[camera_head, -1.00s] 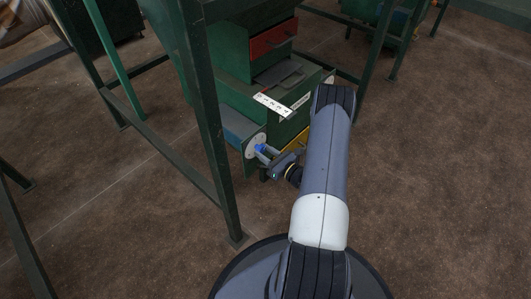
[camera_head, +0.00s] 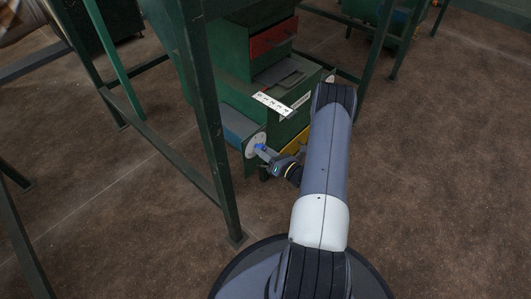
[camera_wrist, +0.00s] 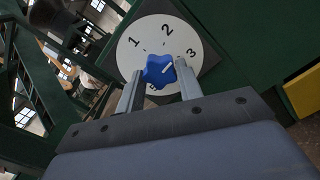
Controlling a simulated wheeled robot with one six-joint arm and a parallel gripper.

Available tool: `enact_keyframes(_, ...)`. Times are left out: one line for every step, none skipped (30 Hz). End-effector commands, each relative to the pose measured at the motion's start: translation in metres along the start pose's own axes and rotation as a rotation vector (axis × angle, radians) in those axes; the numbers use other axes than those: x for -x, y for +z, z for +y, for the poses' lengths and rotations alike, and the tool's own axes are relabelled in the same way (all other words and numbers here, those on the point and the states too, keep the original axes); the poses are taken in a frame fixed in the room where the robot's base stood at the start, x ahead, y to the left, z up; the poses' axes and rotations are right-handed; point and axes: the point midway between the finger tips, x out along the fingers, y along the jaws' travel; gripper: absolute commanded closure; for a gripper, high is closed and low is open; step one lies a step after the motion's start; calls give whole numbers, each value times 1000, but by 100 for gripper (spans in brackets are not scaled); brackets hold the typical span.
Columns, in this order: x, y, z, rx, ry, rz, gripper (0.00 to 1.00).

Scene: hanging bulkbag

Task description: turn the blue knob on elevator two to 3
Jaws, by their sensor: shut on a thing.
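The blue knob (camera_wrist: 158,73) sits at the middle of a round white dial (camera_wrist: 143,42) marked 1, 2 and 3, with another mark partly hidden at the bottom. The white line on the knob slants up and right, roughly towards the 3. My gripper (camera_wrist: 160,80) is shut on the knob, one finger on each side. In the head view the knob (camera_head: 260,148) and dial (camera_head: 251,146) are on the side of the green machine (camera_head: 235,155), with my gripper at them.
A green frame post (camera_head: 212,130) stands close left of the dial. A white number strip (camera_head: 272,104), a red drawer (camera_head: 273,40) and a yellow panel (camera_head: 296,141) are on the machine. Brown floor (camera_head: 430,170) is open to the right.

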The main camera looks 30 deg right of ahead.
Motion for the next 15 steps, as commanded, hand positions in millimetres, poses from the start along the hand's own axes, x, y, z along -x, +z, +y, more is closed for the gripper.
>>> enact_keyframes(0,-1,0,-43,0,1,88)
enact_keyframes(0,-1,0,-72,0,1,88)
enact_keyframes(0,-1,0,-109,0,1,88)
enact_keyframes(0,-1,0,-138,-1,1,88)
enact_keyframes(0,-1,0,-166,-1,1,88)
enact_keyframes(0,-1,0,-202,-1,1,88)
enact_keyframes(0,-1,0,-229,-1,1,88)
enact_keyframes(0,0,0,-255,-1,1,88)
enact_keyframes(0,0,0,-289,-1,1,88)
enact_keyframes(0,0,0,-313,-1,1,88)
enact_keyframes(0,0,0,-336,-1,1,88)
enact_keyframes(0,0,0,-366,-1,1,88)
enact_keyframes(0,0,0,-388,-1,1,88)
enact_keyframes(0,0,0,-409,-1,1,88)
enact_keyframes(0,0,0,-435,-1,1,88)
